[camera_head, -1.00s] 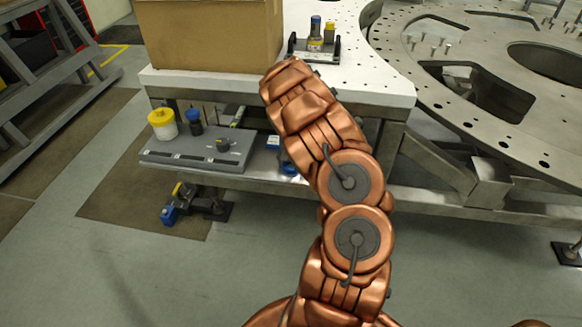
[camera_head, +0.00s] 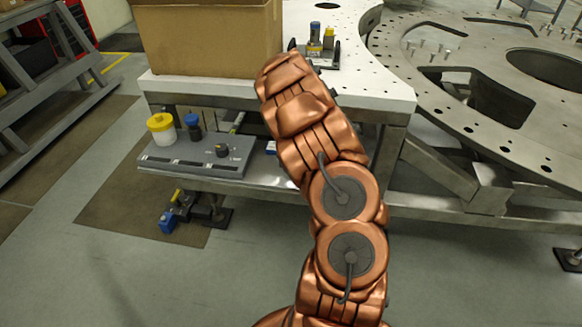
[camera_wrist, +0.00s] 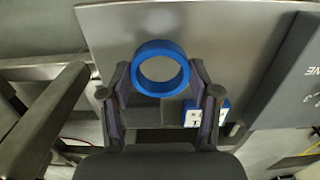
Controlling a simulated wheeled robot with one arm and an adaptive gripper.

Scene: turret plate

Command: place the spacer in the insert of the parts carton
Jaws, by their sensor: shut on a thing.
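The spacer looks to be the blue ring (camera_wrist: 161,67) in the wrist view. My gripper (camera_wrist: 159,82) is shut on it, with a finger on each side and the ring's open hole facing the camera. The parts carton looks to be the brown cardboard box (camera_head: 208,42) on the white table, at the upper left of the head view. Its inside and insert do not show. In the head view my gripper and the spacer are hidden behind my copper arm.
The white perforated table (camera_head: 375,85) carries a small dark stand (camera_head: 318,50) right of the carton. A lower shelf holds a grey box (camera_head: 200,152) and a yellow-lidded jar (camera_head: 160,128). A blue-and-white box (camera_wrist: 207,115) lies beyond my right finger. The large turret plate (camera_head: 480,130) stands right.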

